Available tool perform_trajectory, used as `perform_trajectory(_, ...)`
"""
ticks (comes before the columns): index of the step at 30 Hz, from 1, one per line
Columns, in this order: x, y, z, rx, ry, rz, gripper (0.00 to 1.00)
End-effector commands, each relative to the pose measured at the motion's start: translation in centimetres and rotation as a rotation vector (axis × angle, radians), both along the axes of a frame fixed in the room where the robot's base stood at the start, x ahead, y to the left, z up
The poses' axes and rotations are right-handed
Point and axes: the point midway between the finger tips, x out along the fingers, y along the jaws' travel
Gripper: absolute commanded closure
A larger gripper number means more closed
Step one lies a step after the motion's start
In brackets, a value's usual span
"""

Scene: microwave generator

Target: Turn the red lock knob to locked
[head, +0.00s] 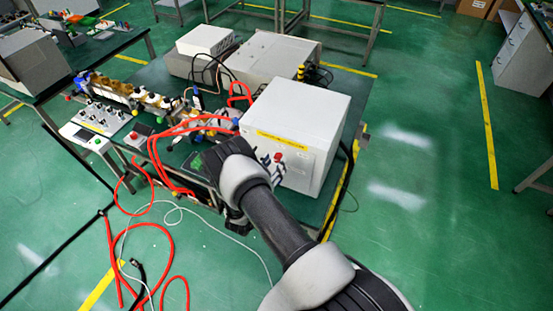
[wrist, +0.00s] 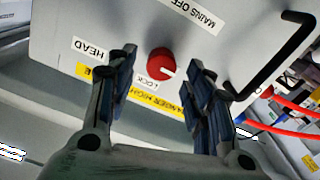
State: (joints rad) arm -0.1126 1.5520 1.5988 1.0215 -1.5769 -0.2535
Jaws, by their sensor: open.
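The red lock knob (wrist: 158,62) is round, on the pale front panel of the white generator box (head: 305,125). In the wrist view it has a white pointer mark at its lower right edge, and a small label reading LOCK (wrist: 147,81) lies just below it. In the head view a small red spot on the panel, probably the knob (head: 279,157), shows beside my gripper (head: 262,167). In the wrist view my gripper (wrist: 163,65) is open, with one finger on each side of the knob. Both fingers appear apart from it; the distance to the panel is unclear.
A black bar handle (wrist: 283,62) stands out of the panel right of the fingers. Labels reading HEAD (wrist: 90,49) and MAINS OFF are near the knob. Red hoses (head: 160,145) and instruments crowd the bench left of the box.

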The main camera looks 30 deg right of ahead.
Motion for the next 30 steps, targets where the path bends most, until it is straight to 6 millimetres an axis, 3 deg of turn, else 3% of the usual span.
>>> perform_trajectory(6,1.4,-1.8,-0.1,0.002,0.001,-0.001,0.53)
perform_trajectory(16,1.6,-2.0,-0.1,0.000,0.002,0.001,0.53)
perform_trajectory(30,1.6,-2.0,0.0,0.000,0.002,0.001,0.83)
